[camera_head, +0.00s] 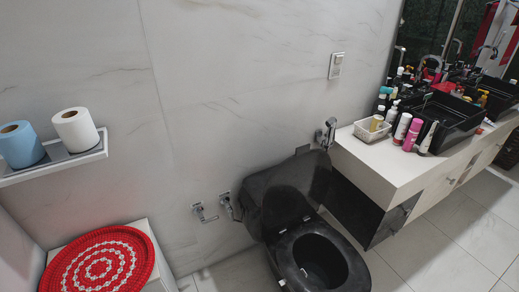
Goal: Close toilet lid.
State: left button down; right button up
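The black toilet (285,258) stands against the marble wall at the lower centre. Its bowl opening shows, ringed by the dark seat, and the lower part is cut off by the picture's bottom edge. A broad black panel (290,188) rises behind the bowl; it looks like the raised lid in front of the tank, though the two are hard to tell apart. Neither of my grippers shows in the head view.
The white vanity counter (392,172) with black sinks (446,122) and several bottles stands right of the toilet. A red crocheted mat (98,262) covers a white stand at the lower left. A wall shelf (60,160) holds two paper rolls. Tiled floor (430,250) is clear at right.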

aim_at(297, 187)
jog(key=u, duration=0.8)
jog(key=i, duration=0.75)
jog(key=z, duration=0.95)
